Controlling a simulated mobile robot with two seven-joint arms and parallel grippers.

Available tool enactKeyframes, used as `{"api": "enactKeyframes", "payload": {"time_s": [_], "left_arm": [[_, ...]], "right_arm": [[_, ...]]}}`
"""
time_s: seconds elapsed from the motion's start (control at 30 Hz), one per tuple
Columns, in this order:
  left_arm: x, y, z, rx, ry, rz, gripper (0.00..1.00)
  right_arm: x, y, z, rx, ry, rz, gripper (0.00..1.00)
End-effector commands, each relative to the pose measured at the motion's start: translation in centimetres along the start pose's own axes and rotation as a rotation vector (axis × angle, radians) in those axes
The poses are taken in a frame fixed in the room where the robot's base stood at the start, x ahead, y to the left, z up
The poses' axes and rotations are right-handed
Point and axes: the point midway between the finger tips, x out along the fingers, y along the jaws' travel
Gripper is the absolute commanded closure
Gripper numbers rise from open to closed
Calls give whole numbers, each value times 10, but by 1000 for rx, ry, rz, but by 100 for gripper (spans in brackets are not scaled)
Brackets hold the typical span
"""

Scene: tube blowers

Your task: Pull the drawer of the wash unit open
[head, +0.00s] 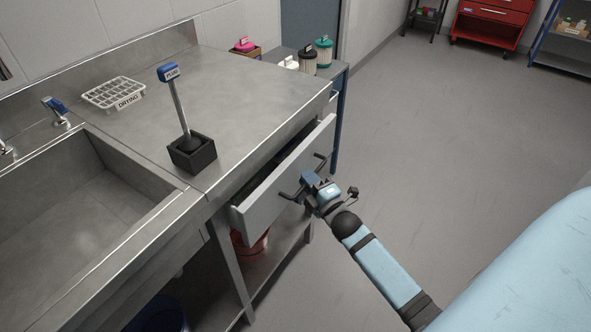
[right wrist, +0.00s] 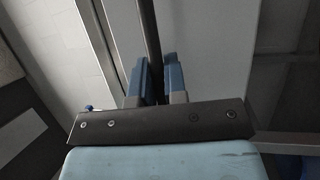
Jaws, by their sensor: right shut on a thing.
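The wash unit (head: 246,88) is a steel counter with a sink on the left in the head view. Its drawer (head: 262,203) under the counter is partly open, with a dark gap showing behind its grey front. The drawer's dark bar handle (head: 289,197) sticks out from the front. My right gripper (head: 309,186) is shut on this handle. In the right wrist view the blue fingers (right wrist: 158,82) close on both sides of the dark bar (right wrist: 149,45), before the pale drawer front (right wrist: 207,50). The drawer's contents are hidden. My left gripper is out of view.
A red bucket (head: 251,244) sits under the drawer. Canisters (head: 309,60) stand on a side table beyond. The floor (head: 450,130) to the right is clear.

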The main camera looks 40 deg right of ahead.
Motion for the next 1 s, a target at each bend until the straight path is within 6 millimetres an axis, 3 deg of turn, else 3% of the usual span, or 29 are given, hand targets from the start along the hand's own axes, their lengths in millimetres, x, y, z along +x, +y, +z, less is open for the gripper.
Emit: {"api": "enactKeyframes", "payload": {"time_s": [0.3,0.5,0.7,1.0], "left_arm": [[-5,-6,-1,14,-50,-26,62],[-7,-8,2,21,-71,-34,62],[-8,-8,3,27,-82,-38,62],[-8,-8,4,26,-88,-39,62]], "right_arm": [[-80,19,32,-1,-2,-7,100],[-121,27,49,0,-1,-5,100],[-151,32,61,0,0,-3,100],[-169,35,69,1,0,-1,100]]}}
